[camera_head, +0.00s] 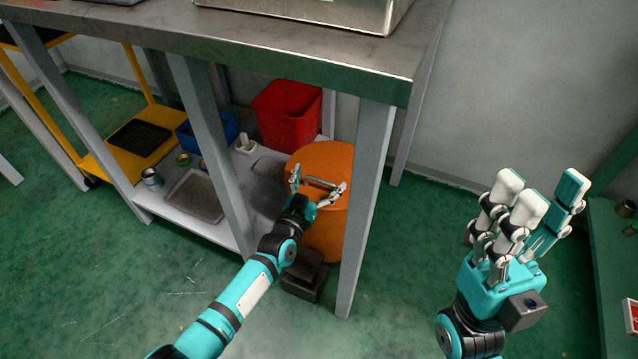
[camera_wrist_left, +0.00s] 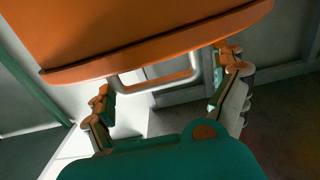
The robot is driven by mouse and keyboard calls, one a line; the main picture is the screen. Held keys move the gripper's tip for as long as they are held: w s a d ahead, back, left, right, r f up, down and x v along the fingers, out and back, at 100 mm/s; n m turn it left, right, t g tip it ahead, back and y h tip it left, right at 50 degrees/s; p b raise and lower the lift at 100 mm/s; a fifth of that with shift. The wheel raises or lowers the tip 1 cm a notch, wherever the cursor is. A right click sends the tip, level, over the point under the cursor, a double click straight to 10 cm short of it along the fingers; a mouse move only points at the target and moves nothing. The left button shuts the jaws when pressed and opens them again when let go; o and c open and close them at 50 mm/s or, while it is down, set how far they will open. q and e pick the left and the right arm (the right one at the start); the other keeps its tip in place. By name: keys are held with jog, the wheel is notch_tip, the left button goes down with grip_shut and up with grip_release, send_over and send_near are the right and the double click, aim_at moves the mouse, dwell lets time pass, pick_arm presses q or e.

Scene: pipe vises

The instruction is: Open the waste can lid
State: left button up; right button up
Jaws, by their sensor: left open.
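The orange waste can (camera_head: 325,232) stands under the metal workbench, behind a grey table leg. Its lid (camera_wrist_left: 150,35) fills the top of the left wrist view, with a grey loop handle (camera_wrist_left: 155,84) at its edge. The lid looks closed in the head view. My left gripper (camera_head: 318,184) is open at the can's top, and in the left wrist view its fingers (camera_wrist_left: 165,78) stand on both sides of the handle. I cannot tell whether they touch it. My right gripper (camera_head: 530,205) is raised at the right, fingers spread and empty.
The workbench top (camera_head: 290,50) hangs over the can, and its front leg (camera_head: 365,200) stands close to my left gripper. A red bin (camera_head: 287,112), a blue box (camera_head: 207,132) and a tray (camera_head: 195,197) sit on the lower shelf. A dark block (camera_head: 305,280) lies before the can.

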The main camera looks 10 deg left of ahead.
pick_arm(q)
jog(key=shift+w, duration=0.1)
jog(key=shift+c, duration=0.4)
jog(key=c, duration=1.4)
jog(key=shift+o, duration=0.2)
jog(key=shift+r, duration=0.15)
